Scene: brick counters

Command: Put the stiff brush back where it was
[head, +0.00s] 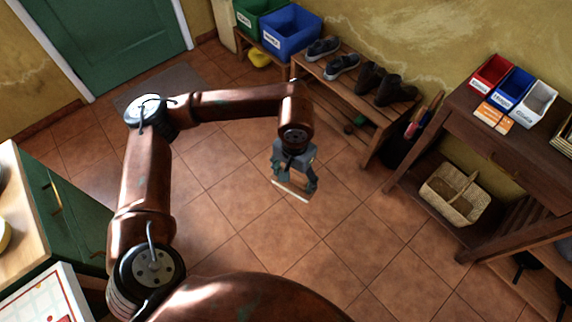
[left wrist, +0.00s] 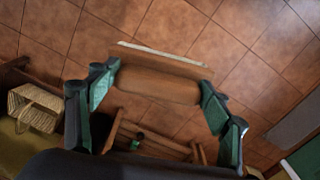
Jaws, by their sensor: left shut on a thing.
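The stiff brush (left wrist: 160,82) shows in the left wrist view as a brown wooden block with a pale strip along its far edge. My left gripper (head: 294,187) is shut on it, with a green-padded finger at each end. In the head view the brush (head: 291,191) is mostly a thin pale strip between the fingertips, held in the air above the tiled floor. My right gripper is in neither view.
A wooden shoe rack (head: 345,98) with dark shoes stands along the back wall. A dark wooden table (head: 463,120) at the right carries red, blue and white bins, with a wicker basket (head: 453,194) on its lower shelf. A green cabinet (head: 60,205) stands left. The middle floor is clear.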

